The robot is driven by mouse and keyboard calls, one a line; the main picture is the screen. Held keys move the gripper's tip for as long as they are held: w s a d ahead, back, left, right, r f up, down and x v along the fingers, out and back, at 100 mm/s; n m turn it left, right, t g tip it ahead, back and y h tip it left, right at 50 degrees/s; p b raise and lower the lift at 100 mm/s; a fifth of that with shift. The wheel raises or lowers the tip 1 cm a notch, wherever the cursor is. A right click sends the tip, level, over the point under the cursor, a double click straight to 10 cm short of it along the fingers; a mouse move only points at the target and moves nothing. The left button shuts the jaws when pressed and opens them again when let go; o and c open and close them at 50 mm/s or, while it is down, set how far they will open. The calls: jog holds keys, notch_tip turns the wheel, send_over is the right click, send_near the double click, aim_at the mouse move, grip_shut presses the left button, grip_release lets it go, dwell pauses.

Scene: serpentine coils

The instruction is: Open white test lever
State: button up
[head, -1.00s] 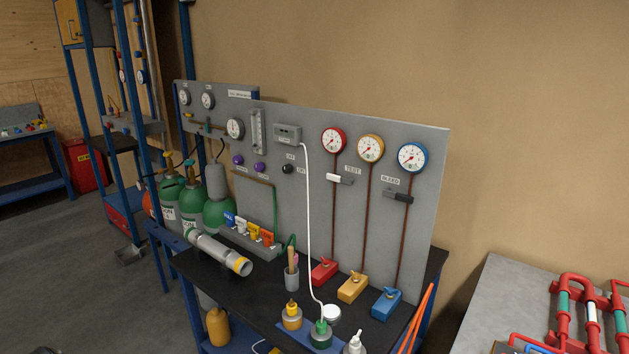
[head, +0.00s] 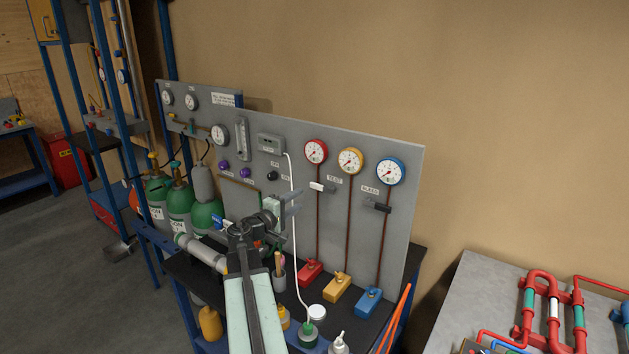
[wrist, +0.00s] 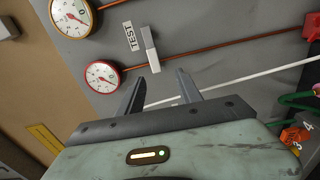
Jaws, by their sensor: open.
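The white test lever (head: 321,187) sits on the grey panel below the red gauge, beside the TEST label. It also shows in the wrist view (wrist: 150,48), just beyond my fingertips and lying across the copper pipe line. My gripper (head: 291,201) is in front of the panel, left of the lever in the head view. In the wrist view my gripper (wrist: 158,80) is open and empty, its two fingers spread with the lever above the gap between them. I see no contact with the lever.
A black bleed lever (head: 377,205) is to the right on the panel. A white hose (head: 294,230) hangs close to my gripper. Red (head: 316,151), yellow (head: 350,160) and blue (head: 390,172) gauges sit above. A bench with colored blocks and bottles is below.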

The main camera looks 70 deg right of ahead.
aim_at(315, 187)
jog(key=x, duration=0.6)
jog(key=r+x, duration=0.1)
jog(key=x, duration=0.1)
jog(key=shift+s+d, duration=0.3)
jog(key=shift+s, duration=0.15)
grip_shut()
dwell(0.9)
